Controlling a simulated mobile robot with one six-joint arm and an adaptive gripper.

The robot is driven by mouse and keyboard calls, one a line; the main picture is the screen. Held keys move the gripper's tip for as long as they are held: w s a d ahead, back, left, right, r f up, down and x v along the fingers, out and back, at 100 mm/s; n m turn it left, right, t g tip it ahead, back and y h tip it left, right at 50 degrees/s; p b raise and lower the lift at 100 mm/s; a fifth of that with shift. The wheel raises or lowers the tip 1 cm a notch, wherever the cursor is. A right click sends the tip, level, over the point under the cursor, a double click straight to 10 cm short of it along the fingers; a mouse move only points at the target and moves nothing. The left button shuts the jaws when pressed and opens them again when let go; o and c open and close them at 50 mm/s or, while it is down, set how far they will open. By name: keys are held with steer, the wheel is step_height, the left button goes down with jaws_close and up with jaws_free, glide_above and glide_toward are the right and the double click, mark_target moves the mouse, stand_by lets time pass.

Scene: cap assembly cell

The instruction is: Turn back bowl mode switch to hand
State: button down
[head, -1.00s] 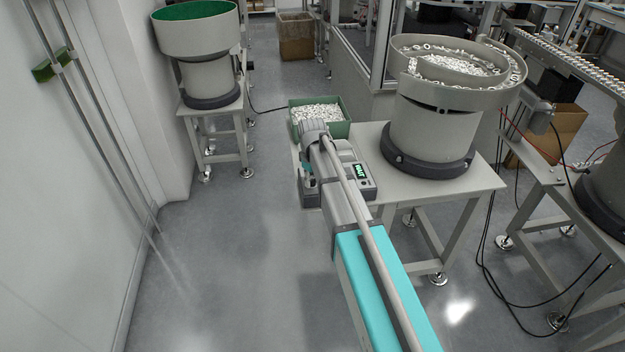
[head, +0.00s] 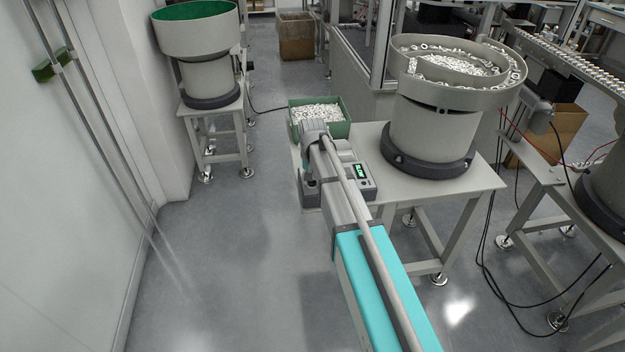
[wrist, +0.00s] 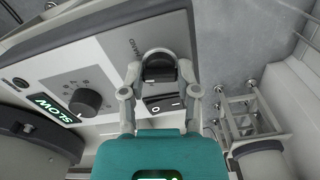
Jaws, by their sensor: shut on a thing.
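The control box (wrist: 105,65) of the back bowl feeder fills much of the wrist view. A black rotary switch knob (wrist: 158,70) sits near its end, beside the printed word HAND. My gripper (wrist: 159,76) is shut on this knob, one finger on each side. Which way the knob points is not clear. The green display (wrist: 57,109) reads SLOW. In the head view the control box (head: 362,189) stands on the back table, partly behind my arm, and its display (head: 362,171) is lit green. The gripper's fingers are hidden there.
A black dial (wrist: 85,102) and a black rocker switch (wrist: 160,104) are on the same panel, the rocker close to my fingers. The bowl feeder (head: 432,125) stands right of the box. A green bin (head: 338,130) of white parts lies behind. Floor at left is clear.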

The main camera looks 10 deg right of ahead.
steer(key=m, duration=0.6)
steer(key=shift+m, duration=0.3)
stand_by(0.4)
steer(key=shift+c, duration=1.7)
jaws_free()
